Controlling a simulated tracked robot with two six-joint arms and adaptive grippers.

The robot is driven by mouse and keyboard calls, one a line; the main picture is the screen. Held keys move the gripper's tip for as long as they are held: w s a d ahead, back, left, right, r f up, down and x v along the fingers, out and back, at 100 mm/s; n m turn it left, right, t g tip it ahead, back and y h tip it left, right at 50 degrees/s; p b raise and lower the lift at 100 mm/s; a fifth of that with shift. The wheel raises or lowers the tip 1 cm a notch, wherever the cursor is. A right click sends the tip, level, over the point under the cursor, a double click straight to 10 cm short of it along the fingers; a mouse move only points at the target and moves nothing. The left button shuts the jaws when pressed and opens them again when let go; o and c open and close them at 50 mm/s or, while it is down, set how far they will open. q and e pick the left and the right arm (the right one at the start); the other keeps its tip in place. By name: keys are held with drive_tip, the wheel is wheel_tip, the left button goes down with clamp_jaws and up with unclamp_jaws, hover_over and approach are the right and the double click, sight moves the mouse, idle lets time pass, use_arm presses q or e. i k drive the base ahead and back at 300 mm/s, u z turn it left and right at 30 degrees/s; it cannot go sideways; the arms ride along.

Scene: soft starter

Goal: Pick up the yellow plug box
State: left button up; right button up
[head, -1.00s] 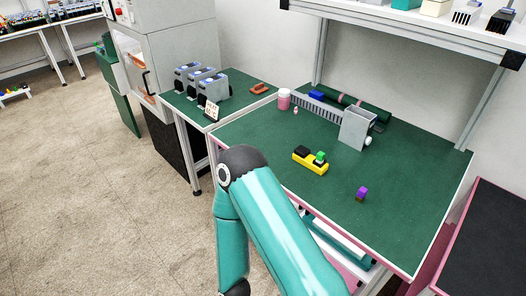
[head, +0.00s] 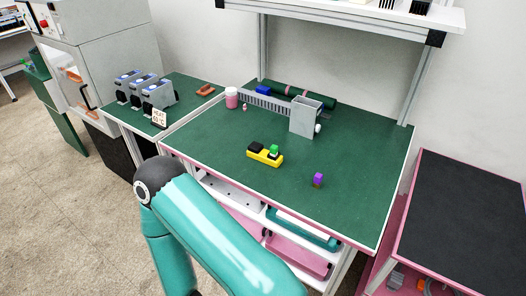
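The yellow plug box (head: 265,158) lies on the green table top (head: 220,155), left of the table's middle and near its front edge. A black block (head: 255,147) and a green piece (head: 274,151) sit on top of it. A teal arm of mine crosses the lower part of the head view in front of the table.
A small purple piece (head: 318,179) stands right of the box. A grey open bin (head: 305,117), a pink-white jar (head: 231,98) and a dark green roll (head: 320,97) stand behind. A side table (head: 190,92) holds several grey devices. A black-topped bench (head: 470,200) is at right.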

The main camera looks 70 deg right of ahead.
sight(255, 150)
drive_tip(key=u, duration=0.2)
drive_tip(key=i, duration=1.95)
drive_tip(key=z, duration=1.75)
drive_tip(key=i, duration=0.2)
drive_tip(key=z, duration=1.7)
drive_tip(key=k, duration=0.5)
drive_tip(key=z, duration=0.55)
drive_tip(key=i, duration=1.05)
drive_tip(key=z, duration=0.05)
